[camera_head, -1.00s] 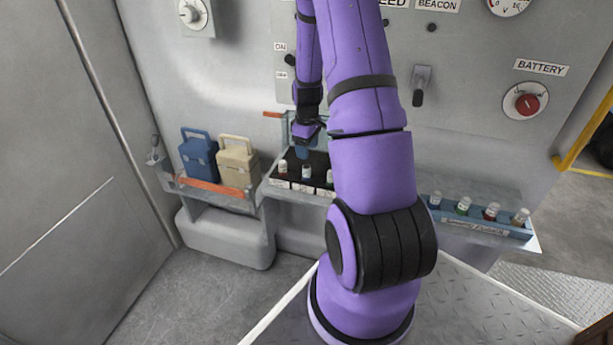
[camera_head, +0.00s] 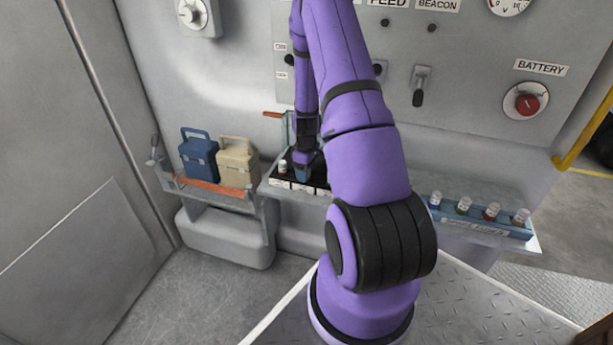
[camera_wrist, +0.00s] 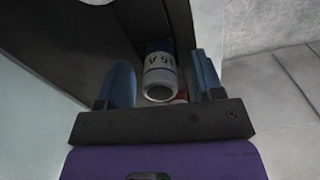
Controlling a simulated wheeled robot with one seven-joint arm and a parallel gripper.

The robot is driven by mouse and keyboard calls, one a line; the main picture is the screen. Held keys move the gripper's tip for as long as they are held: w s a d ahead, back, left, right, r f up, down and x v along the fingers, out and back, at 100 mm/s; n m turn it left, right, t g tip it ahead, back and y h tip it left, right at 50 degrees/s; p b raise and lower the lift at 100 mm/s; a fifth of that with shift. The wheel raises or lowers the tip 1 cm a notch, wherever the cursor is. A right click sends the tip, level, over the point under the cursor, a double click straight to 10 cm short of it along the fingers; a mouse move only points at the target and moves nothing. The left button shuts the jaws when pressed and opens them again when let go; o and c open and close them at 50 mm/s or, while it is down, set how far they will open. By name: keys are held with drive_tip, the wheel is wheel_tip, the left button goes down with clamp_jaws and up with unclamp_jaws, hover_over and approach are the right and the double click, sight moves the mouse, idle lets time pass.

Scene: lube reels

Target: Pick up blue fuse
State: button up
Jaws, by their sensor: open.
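My gripper (camera_head: 303,172) is low over the dark tray (camera_head: 318,183) on the shelf. In the wrist view its two blue fingers (camera_wrist: 163,88) are apart, one on each side of a fuse (camera_wrist: 160,75). That fuse has a pale band marked 15 A, a round open-looking end towards the camera and a bluish part behind the band. I cannot tell whether a finger touches it. In the head view my gripper hides it. Another blue fuse (camera_head: 435,200) stands at the left end of the blue rack on the right.
A pale-topped fuse (camera_head: 283,167) stands left of my gripper in the dark tray. The blue rack (camera_head: 480,226) also holds green, red and orange-brown fuses. Blue (camera_head: 199,158) and beige (camera_head: 237,163) boxes stand on the left shelf. The panel wall is close behind.

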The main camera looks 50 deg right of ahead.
drive_tip(key=c, duration=1)
